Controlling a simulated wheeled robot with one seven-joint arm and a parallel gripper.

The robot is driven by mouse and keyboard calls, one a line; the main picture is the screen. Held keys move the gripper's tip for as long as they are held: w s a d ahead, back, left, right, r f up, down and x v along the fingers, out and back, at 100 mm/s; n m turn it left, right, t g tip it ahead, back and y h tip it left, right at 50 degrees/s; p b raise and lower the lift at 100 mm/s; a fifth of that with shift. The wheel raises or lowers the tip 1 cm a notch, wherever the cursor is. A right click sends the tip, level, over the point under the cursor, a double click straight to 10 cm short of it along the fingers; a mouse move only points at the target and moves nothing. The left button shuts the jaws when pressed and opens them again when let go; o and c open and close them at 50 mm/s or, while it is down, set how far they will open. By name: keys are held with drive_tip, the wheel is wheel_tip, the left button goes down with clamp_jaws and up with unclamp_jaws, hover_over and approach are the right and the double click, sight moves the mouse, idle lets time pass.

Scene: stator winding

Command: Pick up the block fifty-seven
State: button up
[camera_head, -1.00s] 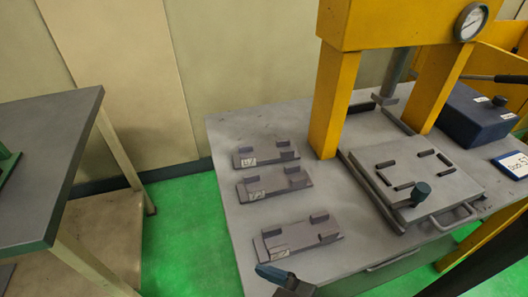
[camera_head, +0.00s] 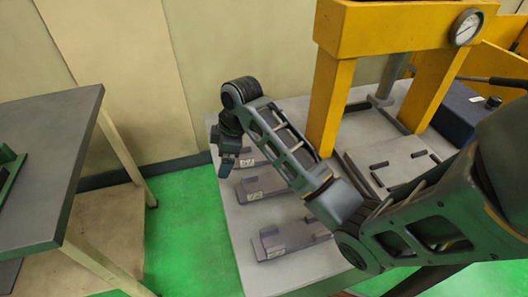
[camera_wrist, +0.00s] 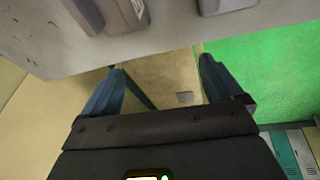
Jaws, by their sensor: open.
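Three grey blocks lie in a column on the grey table: a far one (camera_head: 268,158), a middle one (camera_head: 262,188) and a near one (camera_head: 293,238). Each is a flat plate with raised lugs and a small white label. The numbers are too small to read surely, so I cannot tell which is fifty-seven. My gripper (camera_head: 226,168) hangs at the table's left edge beside the far and middle blocks; my arm partly covers them. In the wrist view my gripper (camera_wrist: 160,85) is open and empty, with parts of two blocks (camera_wrist: 122,14) (camera_wrist: 225,5) at the top.
The yellow press (camera_head: 335,100) stands at the back of the table (camera_head: 250,275), with a plate fixture (camera_head: 400,160) in front. A dark blue box (camera_head: 462,112) sits at the right. Another grey table (camera_head: 50,150) is at the left, across green floor (camera_head: 185,240).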

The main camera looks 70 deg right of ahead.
sight(248, 157)
drive_tip(key=s+d+r+g, duration=0.1)
drive_tip(key=s+d, duration=0.1)
drive_tip(key=d, duration=0.1)
drive_tip(key=s+d+r+g, duration=0.1)
drive_tip(key=s+d, duration=0.1)
drive_tip(key=d, duration=0.1)
drive_tip(key=s+d+g, duration=0.1)
drive_tip(key=s+d, duration=0.2)
drive_tip(key=d, duration=0.1)
drive_tip(key=shift+d+r+n+h, duration=0.1)
drive_tip(key=shift+r+n+h, duration=0.2)
drive_tip(key=shift+r+n, duration=0.1)
drive_tip(key=shift+s+d+f+g, duration=0.15)
drive_tip(key=shift+s+f+g, duration=0.1)
drive_tip(key=shift+g, duration=0.05)
drive_tip(key=shift+f+b, duration=0.55)
drive_tip(key=shift+f, duration=0.4)
drive_tip(key=shift+w+f+p, duration=0.2)
drive_tip(key=shift+f+p, duration=0.3)
drive_tip(key=shift+f, duration=2.15)
drive_tip(key=c, duration=1.6)
drive_tip(key=shift+r, duration=0.1)
